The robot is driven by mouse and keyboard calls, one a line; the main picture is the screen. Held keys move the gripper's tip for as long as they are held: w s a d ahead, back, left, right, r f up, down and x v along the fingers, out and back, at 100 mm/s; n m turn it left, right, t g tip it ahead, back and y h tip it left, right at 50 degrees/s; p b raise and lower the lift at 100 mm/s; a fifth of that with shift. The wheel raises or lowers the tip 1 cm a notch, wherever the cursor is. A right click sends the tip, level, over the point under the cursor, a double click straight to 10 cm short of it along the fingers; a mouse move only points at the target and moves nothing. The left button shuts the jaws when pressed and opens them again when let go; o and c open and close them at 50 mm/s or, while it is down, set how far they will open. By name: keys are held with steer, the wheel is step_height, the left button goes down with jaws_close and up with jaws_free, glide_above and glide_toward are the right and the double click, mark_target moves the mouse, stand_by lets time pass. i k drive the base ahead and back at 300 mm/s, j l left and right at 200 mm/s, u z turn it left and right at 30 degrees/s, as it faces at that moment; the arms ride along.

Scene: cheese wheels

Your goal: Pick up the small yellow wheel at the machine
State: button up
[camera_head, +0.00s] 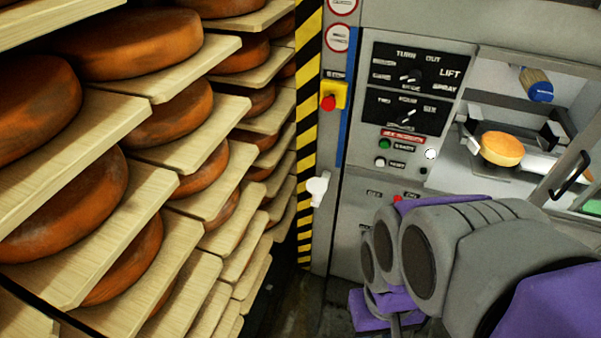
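The small yellow wheel (502,149) is a round cheese with a golden top. It sits in the open bay of the grey machine (350,220), at the right of the view, between two dark grey brackets. My grey and purple arm (470,250) fills the lower right, in front of the machine and below the bay. It is apart from the wheel in the picture. I cannot make out the fingertips of my gripper, so whether it is open or shut does not show.
Wooden shelves (95,145) with large orange-brown wheels (140,45) fill the left. A yellow-black striped post (308,100) edges the machine. A control panel (410,85) is left of the bay. A blue-ended roller (537,85) stands above the wheel. A black handle (570,175) is at right.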

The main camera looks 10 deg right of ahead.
mark_target(502, 149)
steer(key=l+z, duration=0.1)
steer(key=z, duration=0.4)
steer(key=i+z, duration=0.15)
steer(key=z, duration=0.3)
steer(key=i+l+z, duration=0.1)
steer(key=z, duration=0.4)
steer(key=i+z, duration=0.1)
steer(key=z, duration=0.35)
steer(key=i+j, duration=0.15)
steer(key=i, duration=0.25)
steer(key=z, duration=0.05)
